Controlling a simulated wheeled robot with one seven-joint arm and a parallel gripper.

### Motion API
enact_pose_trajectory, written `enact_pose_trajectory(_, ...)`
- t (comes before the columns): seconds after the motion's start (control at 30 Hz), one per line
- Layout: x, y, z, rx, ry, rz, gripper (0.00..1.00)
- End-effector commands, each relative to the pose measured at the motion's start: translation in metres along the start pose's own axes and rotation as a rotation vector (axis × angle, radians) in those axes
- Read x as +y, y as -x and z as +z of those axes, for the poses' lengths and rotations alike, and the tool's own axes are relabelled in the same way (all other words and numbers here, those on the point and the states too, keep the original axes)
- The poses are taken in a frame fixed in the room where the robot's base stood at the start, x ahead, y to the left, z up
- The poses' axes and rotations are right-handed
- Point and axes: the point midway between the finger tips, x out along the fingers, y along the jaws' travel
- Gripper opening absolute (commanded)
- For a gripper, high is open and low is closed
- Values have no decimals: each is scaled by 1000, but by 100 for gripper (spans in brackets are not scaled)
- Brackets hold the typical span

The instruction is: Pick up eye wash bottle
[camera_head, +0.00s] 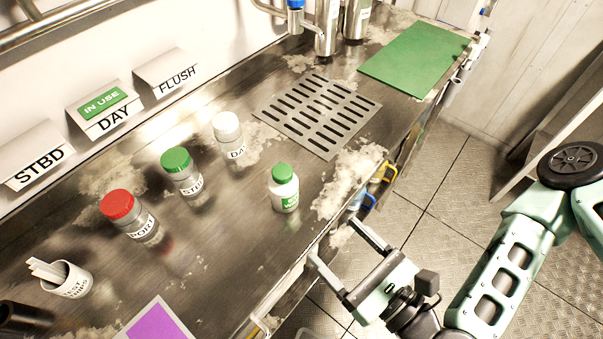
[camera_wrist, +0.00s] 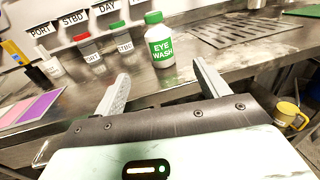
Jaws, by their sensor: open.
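The eye wash bottle (camera_head: 284,189) is white with a green cap and a green label. It stands upright on the steel counter (camera_head: 225,262), close to the front edge. In the wrist view the bottle (camera_wrist: 159,42) stands beyond the fingertips, between them in the picture, and its label reads EYE WASH. My gripper (camera_head: 336,242) is open and empty, off the counter's front edge, to the lower right of the bottle and apart from it. Its two fingers also show in the wrist view (camera_wrist: 157,75).
Behind the bottle stand a red-capped PORT jar (camera_head: 131,217), a green-capped STBD jar (camera_head: 181,172) and a white-capped jar (camera_head: 228,135). A slotted drain plate (camera_head: 318,113) and green mat (camera_head: 415,58) lie farther back. A cup of strips (camera_head: 69,280) stands at left. Yellow and blue mugs hang by the edge.

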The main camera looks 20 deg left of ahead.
Motion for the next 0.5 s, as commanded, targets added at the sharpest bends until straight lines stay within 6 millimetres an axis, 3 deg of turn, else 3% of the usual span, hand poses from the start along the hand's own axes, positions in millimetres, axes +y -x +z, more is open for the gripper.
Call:
enact_pose_trajectory(0.2, 0, -28, -6, -6, 0, 1, 74)
enact_pose_trajectory(0.5, 0, -56, -7, -3, 2, 2, 74)
